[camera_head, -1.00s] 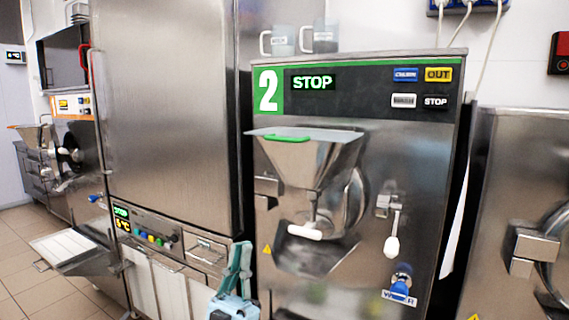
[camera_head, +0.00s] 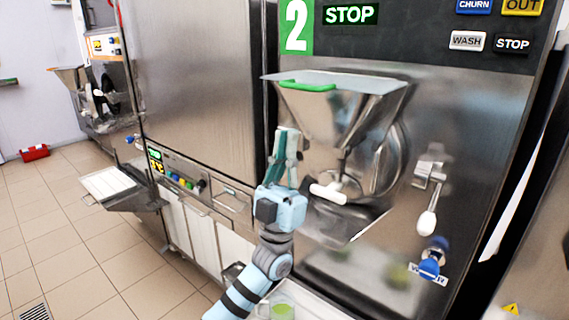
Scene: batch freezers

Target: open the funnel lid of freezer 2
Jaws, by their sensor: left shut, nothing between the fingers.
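Freezer 2 (camera_head: 480,130) fills the right half of the head view, with a green "2" label and a "STOP" display. Its steel funnel (camera_head: 335,120) sits on the front. The flat funnel lid (camera_head: 365,83) lies over the funnel's top, closed, with a green handle (camera_head: 307,87) at its front left edge. My left gripper (camera_head: 287,135) points up, just left of the funnel and below the green handle. Its fingers are shut and empty, and it appears apart from the handle. My right gripper is not in view.
A white-handled lever (camera_head: 328,193) sticks out below the funnel, close right of my left gripper. Another lever (camera_head: 428,222) and a blue knob (camera_head: 430,265) are further right. A cup with green contents (camera_head: 281,309) stands low in front. Open floor (camera_head: 60,250) lies left.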

